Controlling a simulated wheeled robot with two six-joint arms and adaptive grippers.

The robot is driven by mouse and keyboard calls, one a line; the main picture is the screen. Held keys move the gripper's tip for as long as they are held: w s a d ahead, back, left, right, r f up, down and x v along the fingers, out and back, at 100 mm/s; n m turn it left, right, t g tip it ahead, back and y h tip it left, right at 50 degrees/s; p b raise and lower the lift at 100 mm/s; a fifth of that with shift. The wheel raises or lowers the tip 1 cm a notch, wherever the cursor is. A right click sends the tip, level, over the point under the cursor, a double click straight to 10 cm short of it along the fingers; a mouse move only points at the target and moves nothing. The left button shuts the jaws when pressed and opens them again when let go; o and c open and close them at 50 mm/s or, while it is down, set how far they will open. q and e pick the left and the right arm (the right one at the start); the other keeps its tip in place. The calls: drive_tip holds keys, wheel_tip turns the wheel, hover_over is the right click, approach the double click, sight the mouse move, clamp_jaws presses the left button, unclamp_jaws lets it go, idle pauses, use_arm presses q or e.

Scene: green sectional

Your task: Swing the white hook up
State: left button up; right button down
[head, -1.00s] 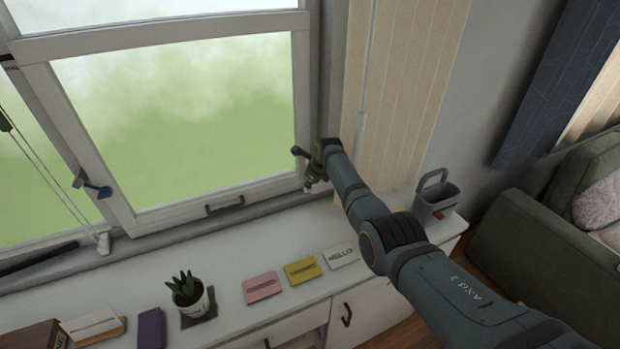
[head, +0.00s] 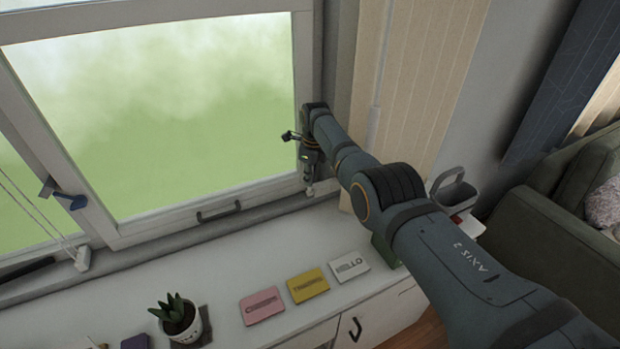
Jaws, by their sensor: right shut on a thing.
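My right gripper (head: 309,176) points down at the right side of the window frame, just above the sill. It is shut on a small pale piece (head: 311,191) at its fingertips, which appears to be the white hook. Only a little of that piece shows; the gripper hides the rest, so its exact tilt cannot be told. A similar white fitting (head: 82,259) sits at the lower left of the window, with thin rods running up from it. My left gripper is not in view.
The window has a dark handle (head: 219,211) on its lower rail and a blue-and-grey latch (head: 63,195) at left. A white cabinet (head: 232,270) below carries a potted plant (head: 178,318) and several cards. A beige blind (head: 423,80) hangs beside my right arm; a grey basket (head: 453,192) stands behind it.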

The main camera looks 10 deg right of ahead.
drive_tip(key=shift+s+f, duration=0.15)
drive_tip(key=shift+f, duration=0.1)
drive_tip(key=c, duration=1.7)
unclamp_jaws()
drive_tip(key=shift+c, duration=0.2)
drive_tip(key=o, duration=0.4)
drive_tip(key=shift+c, duration=0.2)
drive_tip(key=shift+r, duration=0.15)
wheel_tip(320, 180, up, 12)
drive_tip(key=s, duration=0.1)
drive_tip(key=shift+d, duration=0.2)
